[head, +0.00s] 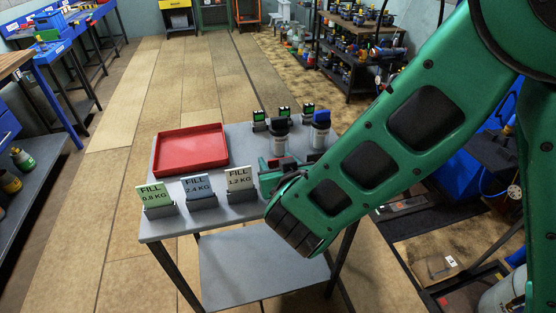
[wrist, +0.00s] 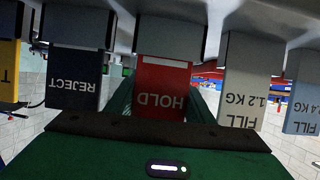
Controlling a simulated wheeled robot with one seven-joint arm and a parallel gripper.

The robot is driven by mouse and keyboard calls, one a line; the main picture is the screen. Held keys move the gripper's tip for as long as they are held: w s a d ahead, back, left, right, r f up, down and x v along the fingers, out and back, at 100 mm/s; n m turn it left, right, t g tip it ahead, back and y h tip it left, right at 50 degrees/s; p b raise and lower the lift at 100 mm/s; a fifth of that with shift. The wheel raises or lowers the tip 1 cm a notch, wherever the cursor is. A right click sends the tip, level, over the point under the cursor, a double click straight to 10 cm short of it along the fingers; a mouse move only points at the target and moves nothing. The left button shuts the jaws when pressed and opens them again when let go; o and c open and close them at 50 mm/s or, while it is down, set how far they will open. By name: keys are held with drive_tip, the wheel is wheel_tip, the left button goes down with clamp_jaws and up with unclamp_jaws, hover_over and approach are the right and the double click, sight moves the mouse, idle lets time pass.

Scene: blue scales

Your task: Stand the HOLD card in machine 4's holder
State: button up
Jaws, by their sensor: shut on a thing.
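My gripper (wrist: 163,108) is shut on the HOLD card. In the head view my gripper (head: 276,168) is low over the table's right part, just right of the FILL 1.2 KG card (head: 240,180). My arm hides most of the HOLD card and its holder there. I cannot tell which holder is machine 4's.
In the wrist view the REJECT card (wrist: 75,82) and the FILL 1.2 KG card (wrist: 245,88) stand close on either side. FILL 2.4 KG (head: 198,186) and FILL 0.8 KG (head: 155,196) cards, a red tray (head: 190,150) and capped bottles (head: 320,130) stand on the grey table (head: 165,234).

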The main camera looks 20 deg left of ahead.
drive_tip(key=shift+f, duration=0.15)
drive_tip(key=o, duration=1.1)
drive_tip(key=shift+o, duration=0.2)
